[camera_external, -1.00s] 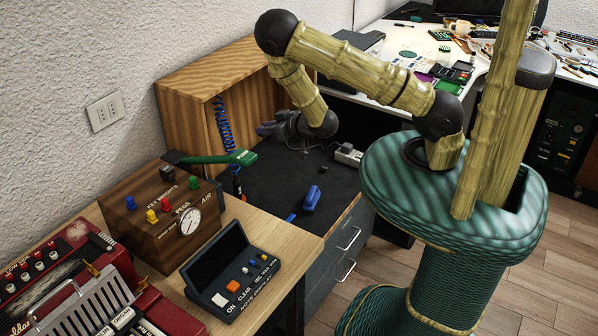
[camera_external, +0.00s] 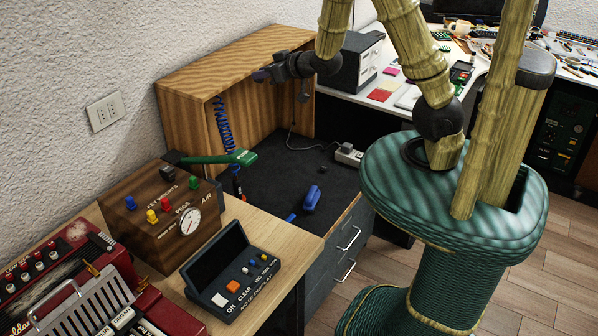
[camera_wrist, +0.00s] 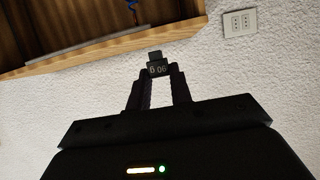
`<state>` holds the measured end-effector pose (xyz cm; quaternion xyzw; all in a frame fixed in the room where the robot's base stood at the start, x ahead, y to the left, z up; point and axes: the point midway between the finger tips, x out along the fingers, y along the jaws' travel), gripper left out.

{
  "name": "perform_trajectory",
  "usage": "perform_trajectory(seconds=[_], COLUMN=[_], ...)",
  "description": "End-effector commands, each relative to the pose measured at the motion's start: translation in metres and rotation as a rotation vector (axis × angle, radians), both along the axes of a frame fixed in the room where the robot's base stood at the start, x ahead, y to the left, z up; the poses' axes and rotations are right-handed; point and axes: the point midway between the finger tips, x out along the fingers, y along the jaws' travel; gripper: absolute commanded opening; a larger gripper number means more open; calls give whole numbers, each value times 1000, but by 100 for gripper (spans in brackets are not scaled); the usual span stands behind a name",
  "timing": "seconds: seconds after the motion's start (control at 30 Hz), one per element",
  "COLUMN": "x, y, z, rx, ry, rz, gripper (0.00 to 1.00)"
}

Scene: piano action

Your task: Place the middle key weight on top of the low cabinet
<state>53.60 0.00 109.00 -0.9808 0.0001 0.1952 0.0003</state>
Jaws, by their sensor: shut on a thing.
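My gripper (camera_external: 266,74) is raised beside the upper edge of the wooden open-fronted box, above the low cabinet (camera_external: 262,183). In the wrist view my gripper (camera_wrist: 157,74) is shut on a small dark key weight (camera_wrist: 157,69), held at the fingertips. It has pale upside-down characters that seem to read "90 g". The weight is too small to make out clearly in the external view. The low cabinet is dark grey with drawers, and its dark top has free room.
The wooden box (camera_external: 188,88) stands at the cabinet's back, with a blue coiled hose (camera_external: 223,127) inside. On the cabinet top lie a blue tool (camera_external: 311,198), a power strip (camera_external: 348,155) and a small dark piece (camera_external: 322,169). A gauge box (camera_external: 160,215) stands at front left.

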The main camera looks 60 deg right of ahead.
Motion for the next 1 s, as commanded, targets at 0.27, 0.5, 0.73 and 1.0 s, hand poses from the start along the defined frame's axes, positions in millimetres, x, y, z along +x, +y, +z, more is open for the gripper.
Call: perform_trajectory(seconds=[0.27,0.5,0.73,1.0], x=[30,61,86,98], y=[28,69,120,194], z=[22,36,46,47], rx=[-2,-3,-3,-2], ry=[-4,-3,0,4], rz=[130,313,546,917], gripper=[0,0,0,0])
